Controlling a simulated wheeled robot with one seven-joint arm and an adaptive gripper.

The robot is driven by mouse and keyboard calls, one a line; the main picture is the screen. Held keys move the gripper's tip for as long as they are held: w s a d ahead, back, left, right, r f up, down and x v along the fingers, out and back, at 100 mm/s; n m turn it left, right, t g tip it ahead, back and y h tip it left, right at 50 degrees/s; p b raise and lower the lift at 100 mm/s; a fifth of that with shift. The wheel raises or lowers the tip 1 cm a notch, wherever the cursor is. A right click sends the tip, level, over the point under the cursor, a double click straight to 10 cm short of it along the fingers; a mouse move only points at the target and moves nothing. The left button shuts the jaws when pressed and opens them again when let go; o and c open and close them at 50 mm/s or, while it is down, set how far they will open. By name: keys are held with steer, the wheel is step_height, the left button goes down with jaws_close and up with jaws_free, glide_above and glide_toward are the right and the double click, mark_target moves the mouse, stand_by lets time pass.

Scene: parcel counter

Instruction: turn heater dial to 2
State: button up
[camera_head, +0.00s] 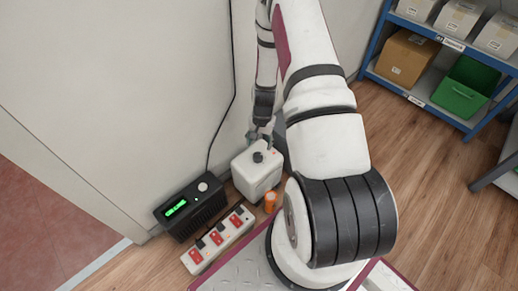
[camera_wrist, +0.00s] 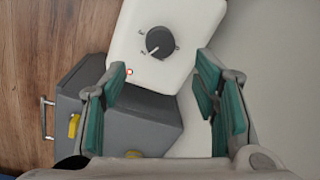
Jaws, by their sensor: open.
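The heater is a white box (camera_head: 256,178) standing on the floor against the wall, with a dark round dial (camera_head: 258,157) on its top face. In the wrist view the heater (camera_wrist: 198,22) and its dial (camera_wrist: 160,42) show near the top centre. A light line on the dial seems to point down-left. A small red light sits near the heater's lower corner. My gripper (camera_wrist: 160,70) is open and empty, its green-padded fingers to either side below the dial, apart from it. In the head view my gripper (camera_head: 262,134) is just behind the dial.
A black device (camera_head: 190,206) with a green display and a white power strip (camera_head: 219,241) with red switches stand left of the heater. An orange object (camera_head: 270,202) is in front. The wrist view shows a grey box (camera_wrist: 120,120). A blue shelf (camera_head: 420,98) stands right.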

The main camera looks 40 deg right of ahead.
steer(key=shift+s+r, duration=0.15)
steer(key=shift+r, duration=1.65)
steer(key=s+a+r+n, duration=0.1)
steer(key=a+r+n, duration=0.2)
steer(key=a+r, duration=0.75)
steer(key=s+a+r+n, duration=0.1)
steer(key=a+r+n, duration=0.2)
steer(key=r, duration=1.5)
steer(key=s+a+r+n, duration=0.3)
steer(key=s+a+r, duration=0.3)
steer(key=s+r, duration=0.5)
steer(key=s+a+r+n, duration=0.2)
steer(key=s, duration=0.6)
steer(key=s+a+r+n, duration=0.1)
steer(key=s, duration=0.7)
step_height(320, 180, up, 33)
steer(key=t+p, duration=0.3)
steer(key=p, duration=2.8)
steer(key=shift+w+d+r+n, duration=0.15)
steer(key=shift+w+d+n, duration=0.1)
steer(key=shift+n, duration=0.15)
